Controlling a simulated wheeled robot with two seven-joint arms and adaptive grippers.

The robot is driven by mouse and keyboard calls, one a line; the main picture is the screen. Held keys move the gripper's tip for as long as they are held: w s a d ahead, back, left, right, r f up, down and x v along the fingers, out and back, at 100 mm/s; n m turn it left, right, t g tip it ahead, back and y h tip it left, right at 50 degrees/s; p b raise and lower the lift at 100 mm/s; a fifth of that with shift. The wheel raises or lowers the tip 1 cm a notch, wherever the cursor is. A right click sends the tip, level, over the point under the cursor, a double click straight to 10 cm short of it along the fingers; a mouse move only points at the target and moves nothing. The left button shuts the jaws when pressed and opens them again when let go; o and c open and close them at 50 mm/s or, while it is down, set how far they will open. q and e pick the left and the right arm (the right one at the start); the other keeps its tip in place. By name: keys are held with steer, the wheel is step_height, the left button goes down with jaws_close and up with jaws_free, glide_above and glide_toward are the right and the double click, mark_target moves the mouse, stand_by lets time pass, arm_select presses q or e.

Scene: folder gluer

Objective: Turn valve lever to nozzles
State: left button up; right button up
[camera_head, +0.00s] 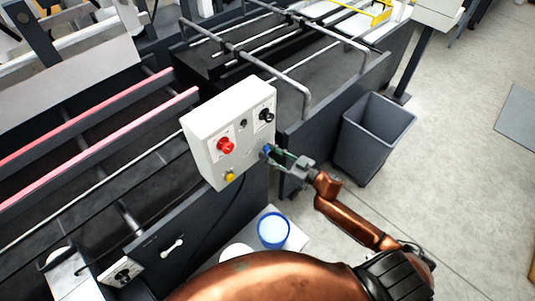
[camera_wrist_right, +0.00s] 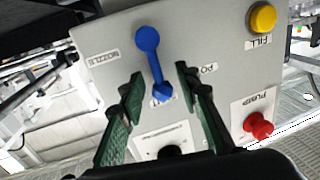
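The blue valve lever (camera_wrist_right: 149,60) is on the grey panel of the control box (camera_head: 205,150). In the right wrist view it has a rounded upper end and a pointed lower end, and it points down, slightly right. An upside-down label reading NOZZLES (camera_wrist_right: 103,57) is to its left. My right gripper (camera_wrist_right: 158,87) is open, with one green-padded finger on each side of the lever's pointed end. Contact cannot be told. In the head view my right gripper (camera_head: 279,158) is at the box's right side and hides most of the lever. My left gripper is not in view.
The box also carries a red button (camera_head: 226,146), a yellow button (camera_head: 230,177) and a black knob (camera_head: 266,115). A grey bin (camera_head: 372,132) stands on the floor to the right. A blue-rimmed container (camera_head: 273,230) is below the box. Machine rails lie left and behind.

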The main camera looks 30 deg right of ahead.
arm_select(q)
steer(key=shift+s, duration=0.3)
arm_select(e)
jaws_close()
